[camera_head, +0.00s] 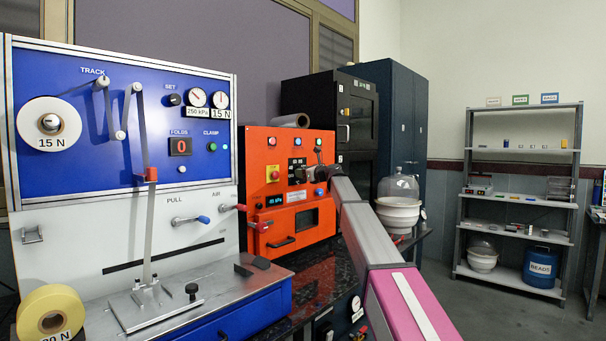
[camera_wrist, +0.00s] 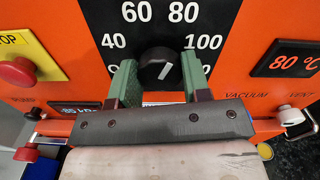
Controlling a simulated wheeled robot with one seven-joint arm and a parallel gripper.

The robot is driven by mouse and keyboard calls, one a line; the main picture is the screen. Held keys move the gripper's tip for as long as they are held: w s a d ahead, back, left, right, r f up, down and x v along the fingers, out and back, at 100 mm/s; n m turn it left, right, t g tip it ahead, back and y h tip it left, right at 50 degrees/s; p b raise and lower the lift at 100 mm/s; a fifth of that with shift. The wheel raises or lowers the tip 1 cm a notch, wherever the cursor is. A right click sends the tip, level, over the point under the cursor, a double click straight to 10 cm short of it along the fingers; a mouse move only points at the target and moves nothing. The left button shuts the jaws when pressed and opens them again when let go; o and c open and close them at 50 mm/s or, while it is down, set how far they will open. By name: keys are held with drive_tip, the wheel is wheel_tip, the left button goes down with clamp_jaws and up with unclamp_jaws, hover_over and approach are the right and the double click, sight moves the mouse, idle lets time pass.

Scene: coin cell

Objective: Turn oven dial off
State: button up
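The orange oven (camera_head: 290,142) stands right of the blue panel in the head view, with a dark window and a handle low on its front. Its round black dial (camera_wrist: 158,70) is near the centre of the wrist view, with a white pointer mark tilted slightly right of straight up, towards 80. My gripper (camera_wrist: 159,70) reaches the dial face, its green fingers apart, one on each side of the dial. I cannot tell whether they touch it. In the head view my gripper (camera_head: 316,172) hides much of the dial.
A red stop button (camera_wrist: 18,72) is left of the dial. A display (camera_wrist: 288,62) reading 80 °C is on the right, above the vacuum and vent labels. A lever with a red knob (camera_wrist: 25,154) shows low left. A glass bell jar (camera_head: 398,187) stands right of my arm.

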drive_tip(key=n, duration=2.6)
drive_tip(key=shift+s+f+n, duration=0.1)
drive_tip(key=shift+n, duration=0.3)
idle(0.4)
drive_tip(key=o, duration=0.9)
